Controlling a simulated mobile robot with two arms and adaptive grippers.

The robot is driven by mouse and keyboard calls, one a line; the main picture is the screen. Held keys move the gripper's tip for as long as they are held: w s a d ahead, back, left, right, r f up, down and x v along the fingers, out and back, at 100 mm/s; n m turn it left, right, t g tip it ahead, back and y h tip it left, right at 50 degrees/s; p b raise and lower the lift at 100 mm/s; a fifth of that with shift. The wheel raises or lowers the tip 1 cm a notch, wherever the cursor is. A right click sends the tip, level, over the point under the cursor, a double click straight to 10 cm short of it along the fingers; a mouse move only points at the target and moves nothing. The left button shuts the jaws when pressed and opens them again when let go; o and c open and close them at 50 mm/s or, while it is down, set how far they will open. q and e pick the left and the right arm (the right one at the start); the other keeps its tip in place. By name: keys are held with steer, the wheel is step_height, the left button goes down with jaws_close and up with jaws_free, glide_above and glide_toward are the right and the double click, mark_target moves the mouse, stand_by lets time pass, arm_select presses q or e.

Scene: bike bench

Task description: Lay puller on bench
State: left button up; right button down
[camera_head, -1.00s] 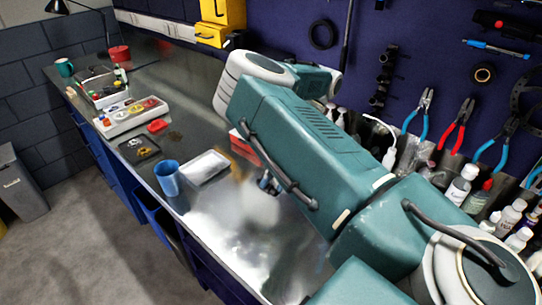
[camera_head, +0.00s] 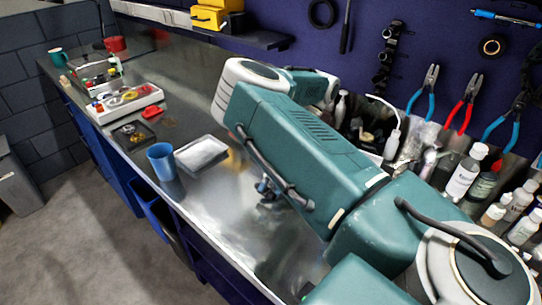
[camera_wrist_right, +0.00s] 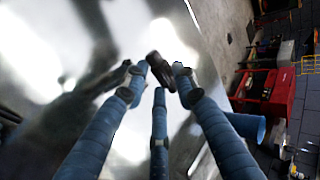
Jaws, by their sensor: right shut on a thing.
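My right gripper (camera_head: 268,188) is low over the shiny metal bench (camera_head: 222,215), mostly hidden behind my teal arm in the head view. In the right wrist view its blue fingers (camera_wrist_right: 158,78) close around a small dark piece (camera_wrist_right: 156,64), which I take to be the puller. Only a short part of it shows between the fingertips. Bare reflective bench lies beyond the fingertips; I cannot tell whether the piece touches it. My left gripper is not in view.
A blue cup (camera_head: 161,160) and a white tray (camera_head: 203,153) stand left of my right gripper. A dark tray (camera_head: 133,134) and a white parts tray (camera_head: 128,102) are farther back. Bottles (camera_head: 463,177) line the wall side. Bare bench lies around the gripper.

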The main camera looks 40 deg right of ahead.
steer(key=shift+f, duration=0.65)
steer(key=c, duration=1.3)
jaws_free()
steer(key=shift+d+r, duration=0.1)
steer(key=v, duration=1.2)
